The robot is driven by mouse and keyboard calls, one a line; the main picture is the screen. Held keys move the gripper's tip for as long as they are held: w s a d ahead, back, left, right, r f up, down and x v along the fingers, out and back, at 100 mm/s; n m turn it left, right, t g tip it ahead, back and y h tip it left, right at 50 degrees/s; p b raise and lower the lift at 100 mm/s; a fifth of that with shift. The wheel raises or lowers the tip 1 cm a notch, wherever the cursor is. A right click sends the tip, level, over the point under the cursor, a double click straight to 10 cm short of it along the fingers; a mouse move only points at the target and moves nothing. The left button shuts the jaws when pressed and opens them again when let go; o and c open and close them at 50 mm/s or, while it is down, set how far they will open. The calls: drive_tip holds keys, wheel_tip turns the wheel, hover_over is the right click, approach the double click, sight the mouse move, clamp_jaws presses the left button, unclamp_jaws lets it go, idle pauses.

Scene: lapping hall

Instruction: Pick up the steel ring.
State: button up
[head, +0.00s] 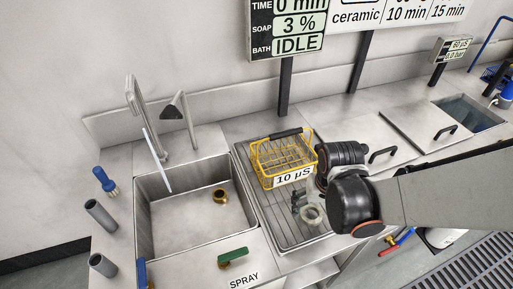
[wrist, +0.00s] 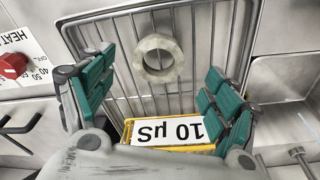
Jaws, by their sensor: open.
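A pale grey ring (head: 312,215), the only loose ring I can make out, lies flat on the wire drain rack (head: 284,237) in front of the yellow basket. In the wrist view the ring (wrist: 158,58) shows whole, with rack bars visible through its hole. Its colour is dull, so I cannot confirm steel. My gripper (head: 303,203) is over the rack, close to the ring. In the wrist view my gripper (wrist: 158,80) is open, its green-padded fingers on either side, with nothing between them. The ring sits beyond the fingertips and seems clear of them.
A yellow wire basket (head: 268,158) labelled 10 µS stands on the rack's rear part, right behind the ring. A sink (head: 180,238) with a brass piece (head: 220,196) inside lies to the left. Lidded tanks (head: 422,125) are to the right. The rack front is otherwise clear.

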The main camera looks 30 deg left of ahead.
sight(310, 215)
drive_tip(key=f+b, duration=0.1)
drive_tip(key=f, duration=0.2)
drive_tip(key=w+f+b, duration=0.1)
drive_tip(key=shift+a+f+b, duration=0.3)
drive_tip(key=shift+f+b, duration=0.05)
drive_tip(key=shift+r, duration=0.1)
drive_tip(key=shift+c, duration=0.2)
drive_tip(key=c, duration=1.3)
drive_tip(key=shift+c, duration=0.2)
